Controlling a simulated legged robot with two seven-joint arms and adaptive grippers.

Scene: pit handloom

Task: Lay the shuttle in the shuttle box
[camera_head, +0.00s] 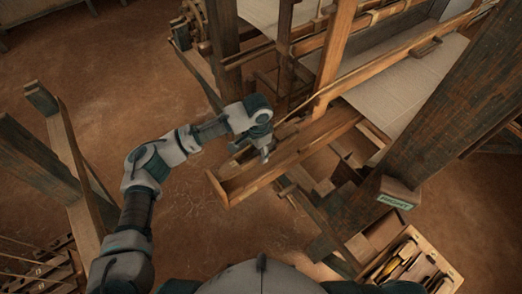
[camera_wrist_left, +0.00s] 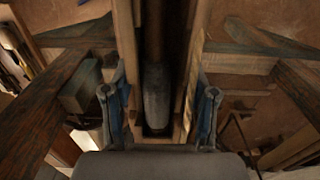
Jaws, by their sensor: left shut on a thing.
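The shuttle box (camera_head: 236,187) is a long open wooden trough at the near end of the loom's beam. In the left wrist view the shuttle (camera_wrist_left: 157,95), dark with a grey rounded end, lies lengthwise between the trough's walls. My left gripper (camera_head: 265,155) is over the trough. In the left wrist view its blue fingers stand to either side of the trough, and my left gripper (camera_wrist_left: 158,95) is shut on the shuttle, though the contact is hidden. I cannot tell whether the shuttle rests on the trough floor. My right gripper is out of view.
A thick dark post (camera_head: 430,120) with a sign (camera_head: 397,194) reading "RIGHT" stands right of the trough. A wooden tray (camera_head: 432,262) with tools is at the lower right. Pale cloth (camera_head: 408,88) is stretched on the loom.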

